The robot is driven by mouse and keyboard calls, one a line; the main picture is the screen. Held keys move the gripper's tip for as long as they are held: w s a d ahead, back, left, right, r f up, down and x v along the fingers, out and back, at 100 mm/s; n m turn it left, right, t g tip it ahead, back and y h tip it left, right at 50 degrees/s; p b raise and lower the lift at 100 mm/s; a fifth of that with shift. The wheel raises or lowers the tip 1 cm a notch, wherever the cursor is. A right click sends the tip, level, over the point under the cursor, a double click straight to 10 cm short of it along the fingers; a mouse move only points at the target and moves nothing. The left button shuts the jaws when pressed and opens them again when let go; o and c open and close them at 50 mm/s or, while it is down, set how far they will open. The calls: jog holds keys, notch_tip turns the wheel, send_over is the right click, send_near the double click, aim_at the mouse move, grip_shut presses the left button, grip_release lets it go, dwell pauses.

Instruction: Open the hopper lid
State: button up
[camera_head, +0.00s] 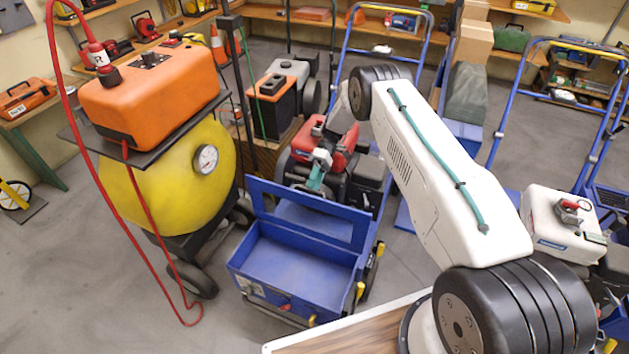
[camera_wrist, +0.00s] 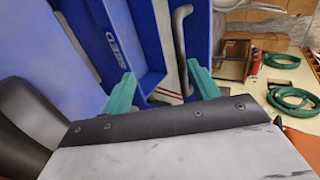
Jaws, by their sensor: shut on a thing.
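The blue hopper (camera_head: 290,292) stands low in the middle of the head view, and its inside is open to view. A blue panel that looks like the hopper lid (camera_head: 262,192) stands up tilted along its back edge. My gripper (camera_head: 316,183) is at the upper edge of this panel, with its teal fingers pointing down. In the wrist view, the teal fingers of my gripper (camera_wrist: 162,90) are a little apart, with blue lid parts (camera_wrist: 147,45) and a bent grey bar (camera_wrist: 180,38) by them. The exact grip point is partly hidden.
A yellow tank (camera_head: 165,180) with an orange unit (camera_head: 150,92) and red hose stands left of the hopper. A red engine (camera_head: 345,140) is close behind my gripper. A white-engined machine (camera_head: 555,220) stands at right. Floor is free at the lower left.

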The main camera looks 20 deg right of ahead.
jog(key=shift+s+d+f, duration=0.1)
jog(key=shift+d+f, duration=0.05)
jog(key=shift+f, duration=0.15)
jog(key=shift+c, duration=0.4)
jog(key=v, duration=0.7)
jog(key=shift+r, duration=0.2)
jog(key=shift+c, duration=0.6)
jog(key=shift+w+d+r, duration=0.15)
jog(key=shift+w+r, duration=0.15)
jog(key=shift+w, duration=0.1)
jog(key=shift+r, duration=0.1)
